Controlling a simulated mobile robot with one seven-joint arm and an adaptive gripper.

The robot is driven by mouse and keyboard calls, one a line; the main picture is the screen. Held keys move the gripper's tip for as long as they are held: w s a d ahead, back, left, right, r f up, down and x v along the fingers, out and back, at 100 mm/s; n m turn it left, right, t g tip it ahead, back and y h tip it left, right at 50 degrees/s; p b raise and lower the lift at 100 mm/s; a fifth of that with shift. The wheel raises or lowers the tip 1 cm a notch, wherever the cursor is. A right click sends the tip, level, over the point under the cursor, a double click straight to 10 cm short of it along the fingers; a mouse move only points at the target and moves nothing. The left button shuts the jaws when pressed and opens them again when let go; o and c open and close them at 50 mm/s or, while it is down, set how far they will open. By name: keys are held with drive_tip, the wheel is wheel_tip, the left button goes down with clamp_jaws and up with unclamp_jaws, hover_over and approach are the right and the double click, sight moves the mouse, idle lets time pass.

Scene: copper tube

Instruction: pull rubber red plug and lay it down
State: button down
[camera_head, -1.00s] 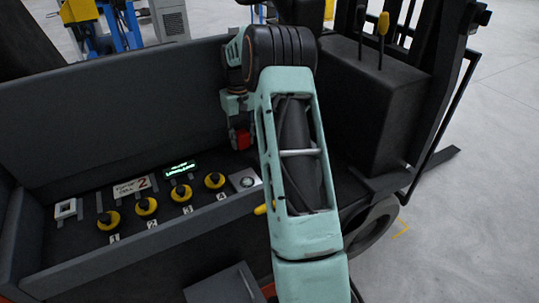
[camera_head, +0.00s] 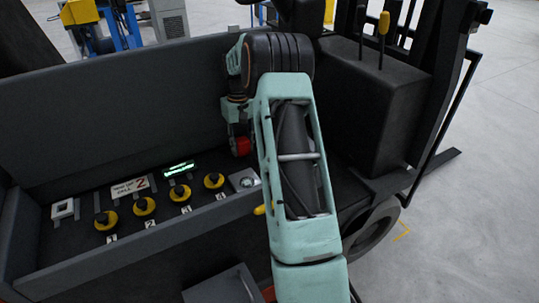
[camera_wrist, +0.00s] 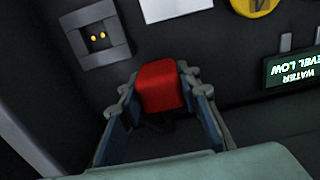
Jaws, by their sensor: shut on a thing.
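The red plug (camera_wrist: 160,86) is held between the two fingers of my gripper (camera_wrist: 160,92) in the wrist view. In the head view the red plug (camera_head: 240,147) is partly hidden by my gripper (camera_head: 237,127). It appears raised above the black panel. A grey square socket plate (camera_wrist: 98,36) with two yellow dots lies at the upper left of the wrist view, apart from the plug. It seems to be the silver plate (camera_head: 245,181) below the plug in the head view. The plug's underside is hidden.
Several yellow-ringed knobs (camera_head: 145,206) line the black panel. A lit green display (camera_head: 179,169), also in the wrist view (camera_wrist: 293,67), and a white sign (camera_head: 133,188) are behind them. A dark back wall (camera_head: 100,105) rises behind. A black block (camera_head: 375,105) stands right of my arm.

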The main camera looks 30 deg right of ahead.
drive_tip(key=shift+f+b, duration=0.35)
drive_tip(key=shift+f, duration=0.4)
drive_tip(key=shift+f, duration=0.15)
drive_tip(key=c, duration=1.4)
unclamp_jaws()
drive_tip(key=shift+o, duration=0.7)
drive_tip(key=o, duration=0.5)
